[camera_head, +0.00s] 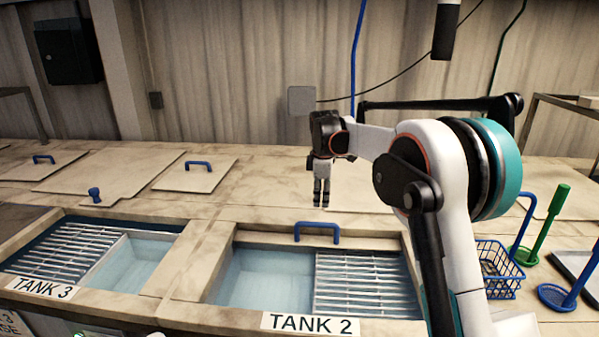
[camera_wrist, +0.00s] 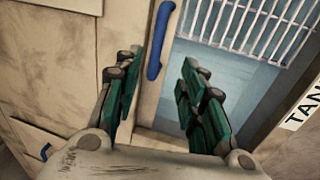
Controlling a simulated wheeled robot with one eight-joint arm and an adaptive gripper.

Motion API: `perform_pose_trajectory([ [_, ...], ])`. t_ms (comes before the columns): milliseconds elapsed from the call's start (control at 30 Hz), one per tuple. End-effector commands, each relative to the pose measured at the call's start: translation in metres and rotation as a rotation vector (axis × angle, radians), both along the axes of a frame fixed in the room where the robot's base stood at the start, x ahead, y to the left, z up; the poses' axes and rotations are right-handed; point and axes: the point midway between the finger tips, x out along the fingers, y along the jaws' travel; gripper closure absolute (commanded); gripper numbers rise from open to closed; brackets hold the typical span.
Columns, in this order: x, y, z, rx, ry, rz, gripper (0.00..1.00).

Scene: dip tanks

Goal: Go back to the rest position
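My gripper (camera_head: 321,199) hangs with its fingers pointing down, above the worktop behind Tank 2. In the wrist view my gripper (camera_wrist: 160,85) has its two green finger pads spread apart, with nothing between them. A blue handle (camera_head: 317,226) stands at the back edge of Tank 2, in front of the fingers and apart from them. The handle also shows beyond the fingertips in the wrist view (camera_wrist: 160,42).
Tank 2 (camera_head: 255,280) and Tank 3 (camera_head: 128,262) are open, each with liquid and a metal grate. Flat lids with blue handles (camera_head: 198,164) lie on the worktop at left. A blue basket (camera_head: 500,268) and a green-handled tool (camera_head: 553,220) stand at right.

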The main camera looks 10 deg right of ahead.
Motion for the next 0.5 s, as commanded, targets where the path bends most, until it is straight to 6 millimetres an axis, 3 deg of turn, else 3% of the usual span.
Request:
perform_pose_trajectory([
  [500,-0.118,-0.020,0.047,0.109,-0.122,-0.350,0.63],
])
